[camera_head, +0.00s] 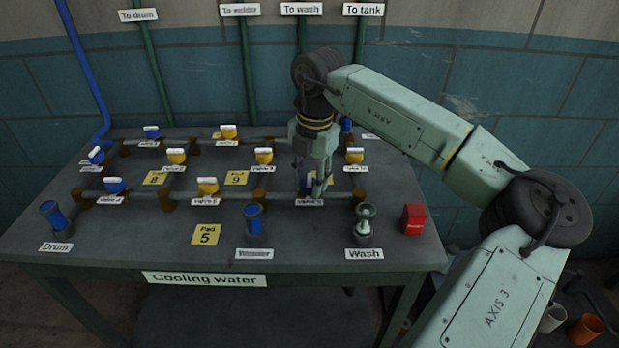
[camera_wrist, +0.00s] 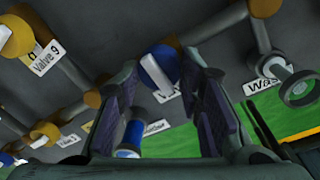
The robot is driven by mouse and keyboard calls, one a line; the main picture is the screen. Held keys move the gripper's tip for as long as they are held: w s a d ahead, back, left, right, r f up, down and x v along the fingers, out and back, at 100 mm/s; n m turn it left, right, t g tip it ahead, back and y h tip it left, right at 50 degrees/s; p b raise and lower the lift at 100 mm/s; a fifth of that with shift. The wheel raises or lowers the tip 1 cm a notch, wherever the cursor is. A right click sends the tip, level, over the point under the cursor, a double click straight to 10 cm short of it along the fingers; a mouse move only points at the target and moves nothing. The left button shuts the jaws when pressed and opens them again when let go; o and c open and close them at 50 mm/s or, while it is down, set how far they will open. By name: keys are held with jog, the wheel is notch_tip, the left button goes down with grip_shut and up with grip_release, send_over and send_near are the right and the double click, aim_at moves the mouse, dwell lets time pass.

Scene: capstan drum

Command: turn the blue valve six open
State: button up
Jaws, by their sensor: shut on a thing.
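The blue valve (camera_wrist: 150,72) with its white lever (camera_wrist: 165,68) sits between my fingertips in the wrist view. My gripper (camera_wrist: 163,72) is shut on it, one dark padded finger on each side. In the head view my gripper (camera_head: 313,183) points down over the front right of the table, and it hides most of the valve there. The valve's label (camera_head: 309,202) lies just in front; its number is hard to read. In the wrist view this label is partly covered by a finger. The lever's exact angle to the pipe is hard to tell.
Yellow valves (camera_head: 264,156) and (camera_head: 354,156) stand behind on the pipework. The Washer cup (camera_head: 254,219), Wash fitting (camera_head: 364,222) and red box (camera_head: 414,218) stand near the front. Another blue valve (camera_head: 115,186) is at left. Pipes (camera_head: 340,200) run beside my gripper.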

jog(key=n+b, duration=0.2)
jog(key=n, duration=0.1)
jog(key=shift+d+f+n+b, duration=0.1)
jog(key=shift+n+b, duration=0.25)
jog(key=shift+n, duration=0.05)
jog(key=n+b, duration=0.1)
jog(key=n, duration=0.3)
jog(key=shift+w+n+g, duration=0.1)
jog(key=shift+n+g, duration=0.2)
jog(key=n, duration=0.9)
jog(key=shift+w, duration=0.15)
jog(key=shift+n, duration=0.3)
jog(key=o, duration=1.2)
jog(key=shift+c, duration=0.2)
